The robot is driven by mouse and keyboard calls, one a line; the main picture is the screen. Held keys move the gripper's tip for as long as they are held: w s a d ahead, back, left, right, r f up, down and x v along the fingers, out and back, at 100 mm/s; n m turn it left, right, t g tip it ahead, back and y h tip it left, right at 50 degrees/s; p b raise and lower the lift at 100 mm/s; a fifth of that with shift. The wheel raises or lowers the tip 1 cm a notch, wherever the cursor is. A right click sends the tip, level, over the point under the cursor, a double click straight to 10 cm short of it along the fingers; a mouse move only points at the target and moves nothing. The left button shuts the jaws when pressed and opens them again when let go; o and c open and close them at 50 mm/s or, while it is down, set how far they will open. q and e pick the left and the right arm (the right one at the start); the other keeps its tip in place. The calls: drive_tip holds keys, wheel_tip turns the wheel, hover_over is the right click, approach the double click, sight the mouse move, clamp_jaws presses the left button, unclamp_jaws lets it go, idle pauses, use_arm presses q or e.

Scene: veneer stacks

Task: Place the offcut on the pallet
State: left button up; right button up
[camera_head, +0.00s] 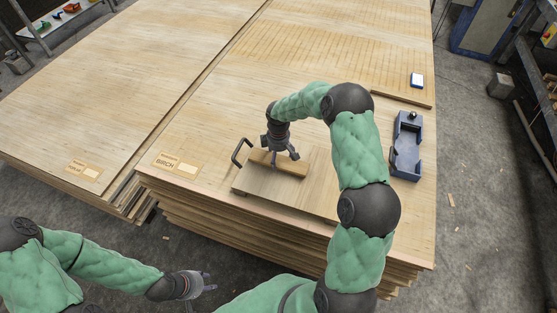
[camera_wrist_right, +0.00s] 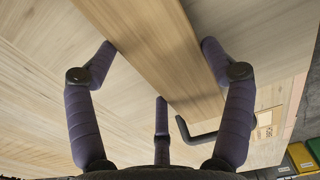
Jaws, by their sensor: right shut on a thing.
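The offcut, a light-brown wooden strip (camera_head: 292,166), is in my right gripper (camera_head: 281,157), which is shut on it. In the right wrist view the offcut (camera_wrist_right: 160,50) runs between the fingers. It is over a flat thin board (camera_head: 262,183) with a black handle (camera_head: 240,150) at its left end; I cannot tell whether it touches the board. The handle also shows in the right wrist view (camera_wrist_right: 195,135). No separate pallet can be made out. My left gripper (camera_head: 205,282) is open and empty, in front of the stacks at lower left.
The board lies on the right veneer stack (camera_head: 225,120), near its front edge, beside a birch label (camera_head: 176,164). A blue tool holder (camera_head: 407,148) stands at the right edge. A second stack (camera_head: 110,80) lies left across a narrow gap. Much of the stack tops is clear.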

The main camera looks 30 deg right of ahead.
sight(279, 158)
drive_tip(key=shift+f, duration=0.85)
drive_tip(key=shift+r, duration=0.1)
drive_tip(key=o, duration=1.1)
wheel_tip(279, 158, up, 12)
drive_tip(key=p, duration=0.4)
